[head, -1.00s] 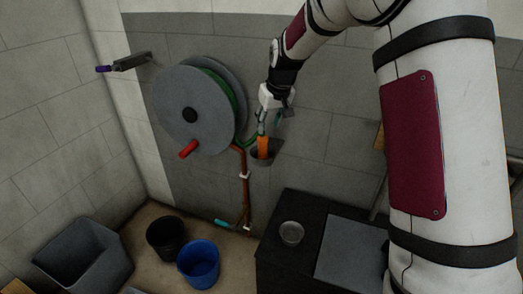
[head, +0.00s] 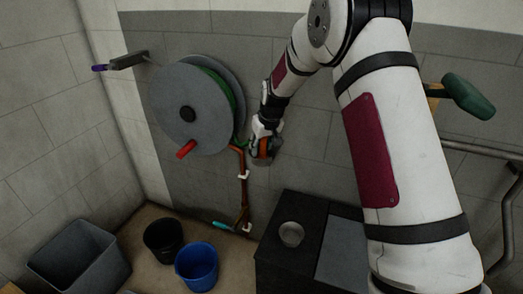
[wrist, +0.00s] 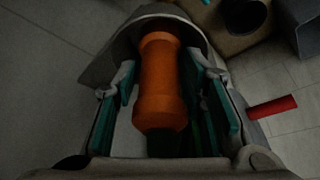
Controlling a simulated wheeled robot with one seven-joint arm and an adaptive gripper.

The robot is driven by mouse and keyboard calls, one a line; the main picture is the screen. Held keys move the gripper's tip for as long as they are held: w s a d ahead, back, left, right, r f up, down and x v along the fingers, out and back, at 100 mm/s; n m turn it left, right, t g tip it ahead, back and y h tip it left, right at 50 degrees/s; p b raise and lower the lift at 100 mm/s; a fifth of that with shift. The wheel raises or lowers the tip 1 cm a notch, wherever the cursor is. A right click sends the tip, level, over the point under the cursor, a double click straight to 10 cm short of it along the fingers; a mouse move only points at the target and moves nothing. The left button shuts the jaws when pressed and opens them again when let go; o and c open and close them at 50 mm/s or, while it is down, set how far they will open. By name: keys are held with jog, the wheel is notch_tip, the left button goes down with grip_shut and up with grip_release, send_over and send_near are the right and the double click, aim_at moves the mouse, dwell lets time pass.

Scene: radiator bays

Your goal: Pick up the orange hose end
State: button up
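The orange hose end (wrist: 161,85) sits in a grey holder (wrist: 103,68), seen between my fingers in the wrist view. In the head view only a small orange patch of the hose end (head: 264,149) shows behind my gripper. My gripper (head: 263,150) is at the holder by the wall. In the wrist view the teal pads of my gripper (wrist: 165,108) stand either side of the hose end, with gaps visible, so it is open around it. Part of the green hose (wrist: 195,135) shows beneath the orange piece.
The grey hose reel (head: 182,100) with a red handle (head: 187,149) is on the wall left of my gripper. A brown pipe (head: 243,190) runs below. A black cabinet (head: 275,240) with a glass jar (head: 291,234) stands below right. Black (head: 163,240) and blue (head: 197,267) buckets are on the floor.

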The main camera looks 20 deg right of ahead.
grip_shut()
